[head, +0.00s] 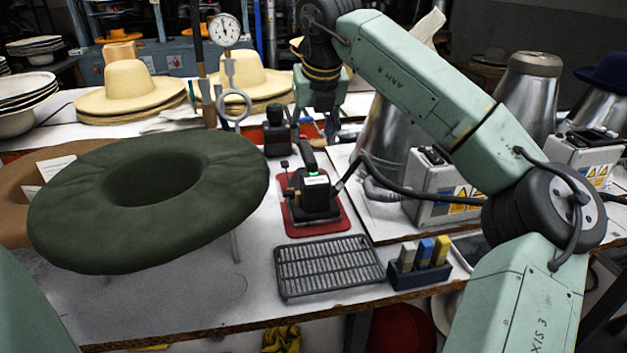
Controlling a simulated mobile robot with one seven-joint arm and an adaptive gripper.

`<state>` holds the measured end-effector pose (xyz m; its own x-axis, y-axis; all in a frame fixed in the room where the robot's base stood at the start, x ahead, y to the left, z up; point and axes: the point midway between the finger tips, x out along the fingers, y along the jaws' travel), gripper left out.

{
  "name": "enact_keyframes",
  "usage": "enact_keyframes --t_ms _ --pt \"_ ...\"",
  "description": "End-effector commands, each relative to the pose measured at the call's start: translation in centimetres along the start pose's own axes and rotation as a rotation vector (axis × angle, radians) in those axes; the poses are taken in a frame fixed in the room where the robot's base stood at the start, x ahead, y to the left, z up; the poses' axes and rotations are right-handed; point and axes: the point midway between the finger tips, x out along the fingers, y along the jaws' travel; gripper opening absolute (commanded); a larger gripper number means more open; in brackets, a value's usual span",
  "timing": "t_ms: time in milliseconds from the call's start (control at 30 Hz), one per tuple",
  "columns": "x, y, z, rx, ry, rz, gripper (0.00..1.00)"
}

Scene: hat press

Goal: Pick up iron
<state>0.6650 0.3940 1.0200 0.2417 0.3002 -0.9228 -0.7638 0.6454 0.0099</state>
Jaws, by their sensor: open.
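The iron (315,196) is a dark, compact body with a black handle on top and a small lit green-white label. It stands upright on a red mat (337,220) in the middle of the table. My gripper (318,124) hangs from the wrist above and behind the iron in the head view. It is open, small and partly hidden, and nothing shows between its fingers. It looks apart from the iron, but the exact gap is hard to judge.
A black slotted rack (328,267) and a holder with coloured blocks (419,269) lie in front of the iron. A large green ring-shaped form (90,215) stands to the left. A grey control box (437,190) with a black cable is on the right. Straw hats (127,88) sit behind.

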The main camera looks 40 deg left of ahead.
Motion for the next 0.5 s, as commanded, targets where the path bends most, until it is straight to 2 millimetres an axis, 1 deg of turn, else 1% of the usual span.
enact_keyframes --t_ms 67,300,400,500 --pt "0.5 -0.3 -0.1 0.003 0.007 -0.013 0.46" --pt "4.2 -0.3 0.0 0.002 0.008 -0.01 0.46" --pt "5.1 -0.3 0.0 0.001 0.007 -0.012 0.46" --pt "5.7 -0.3 0.1 0.002 0.006 -0.01 0.46"
